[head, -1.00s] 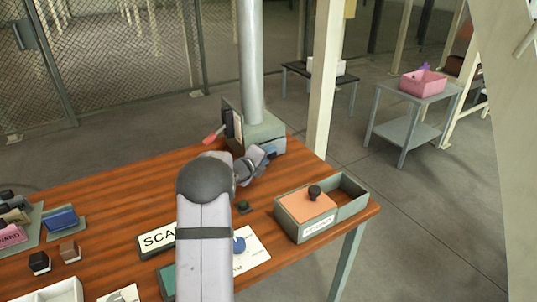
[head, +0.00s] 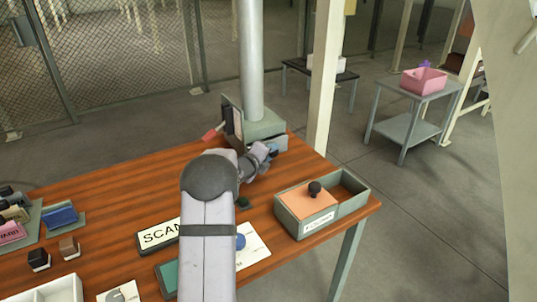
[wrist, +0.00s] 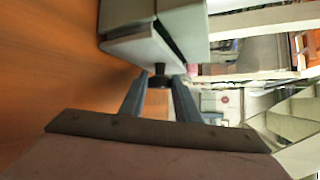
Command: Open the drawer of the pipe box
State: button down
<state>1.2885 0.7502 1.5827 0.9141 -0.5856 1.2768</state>
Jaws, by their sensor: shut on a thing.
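The pipe box (head: 264,126) is a grey-green box at the foot of the tall pipe, on the far side of the wooden table. In the wrist view its body (wrist: 184,14) is at the top, with the pale drawer (wrist: 145,48) below it. A dark gap shows between drawer and body; how far the drawer is out is hard to tell. My gripper (wrist: 159,84) is shut on the drawer's small black knob (wrist: 159,70), one finger on each side. In the head view my gripper (head: 264,153) is in front of the box, and my arm partly hides the drawer.
A red-handled lever (head: 213,132) sticks out left of the pipe box. A green box with an orange lid and black knob (head: 315,200) stands at the table's right edge. The SCAN sign (head: 160,235) and a white card (head: 252,250) lie near my arm. Bare table (head: 130,195) lies left.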

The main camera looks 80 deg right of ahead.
jog(key=s+a+b, duration=0.2)
jog(key=s, duration=0.1)
jog(key=shift+a+r, duration=0.1)
jog(key=shift+a, duration=0.3)
jog(key=c, duration=1.6)
grip_release()
jog(key=shift+c, duration=0.2)
jog(key=shift+w, duration=0.1)
jog(key=shift+b+v, duration=0.65)
jog(key=shift+v, duration=3)
